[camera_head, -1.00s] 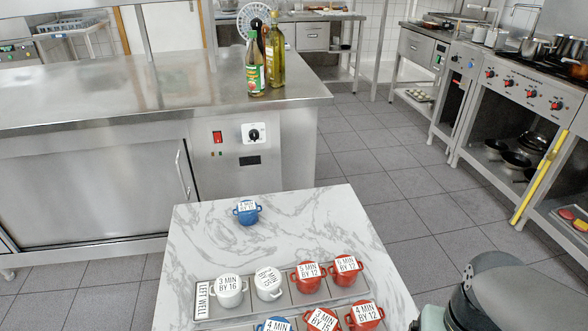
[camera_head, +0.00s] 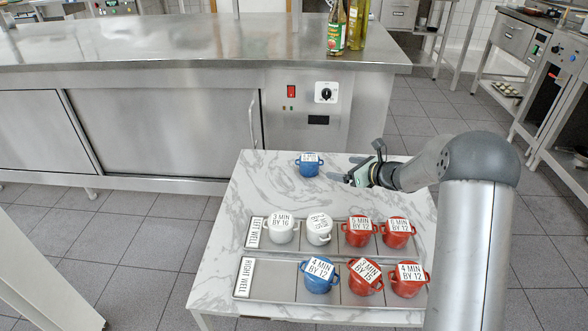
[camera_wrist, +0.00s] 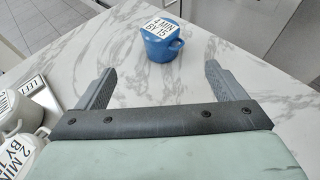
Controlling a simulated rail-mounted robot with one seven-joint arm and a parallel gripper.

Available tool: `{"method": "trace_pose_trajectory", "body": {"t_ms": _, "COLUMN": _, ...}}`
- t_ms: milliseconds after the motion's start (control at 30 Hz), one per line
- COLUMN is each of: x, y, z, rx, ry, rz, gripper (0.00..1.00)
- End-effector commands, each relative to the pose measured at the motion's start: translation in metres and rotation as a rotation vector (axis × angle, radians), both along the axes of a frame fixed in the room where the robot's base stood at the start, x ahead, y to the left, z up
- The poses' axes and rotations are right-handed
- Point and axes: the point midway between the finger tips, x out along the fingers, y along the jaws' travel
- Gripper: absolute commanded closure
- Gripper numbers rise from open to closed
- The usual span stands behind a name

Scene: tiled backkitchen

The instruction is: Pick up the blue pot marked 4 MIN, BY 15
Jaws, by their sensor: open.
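The blue pot (camera_head: 310,167) stands alone near the far edge of the marble table. In the wrist view the blue pot (camera_wrist: 161,42) shows a white lid label reading 4 MIN BY 15. It stands ahead of my gripper, beyond the fingertips and roughly centred between them. My gripper (camera_head: 345,175) is just right of the pot in the head view, low over the table and apart from it. In the wrist view my gripper (camera_wrist: 158,78) has its two fingers spread wide with only marble between them.
The left well tray (camera_head: 257,221) holds two white and two red pots. The right well tray (camera_head: 240,281) holds a blue pot (camera_head: 320,275) marked 4 MIN BY 12 and two red pots. A steel counter (camera_head: 200,45) stands behind the table. Marble around the lone pot is clear.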

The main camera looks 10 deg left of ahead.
Motion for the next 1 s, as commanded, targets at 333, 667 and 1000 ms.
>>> {"method": "trace_pose_trajectory", "body": {"t_ms": 333, "x": 0.040, "y": 0.056, "z": -0.030, "rx": -0.004, "ry": -0.002, "rz": 0.007, "gripper": 0.10}}
{"method": "trace_pose_trajectory", "body": {"t_ms": 667, "x": 0.064, "y": 0.085, "z": -0.043, "rx": -0.004, "ry": -0.002, "rz": 0.005, "gripper": 0.10}}
{"method": "trace_pose_trajectory", "body": {"t_ms": 1000, "x": 0.089, "y": 0.115, "z": -0.060, "rx": -0.005, "ry": -0.003, "rz": 0.006, "gripper": 0.10}}
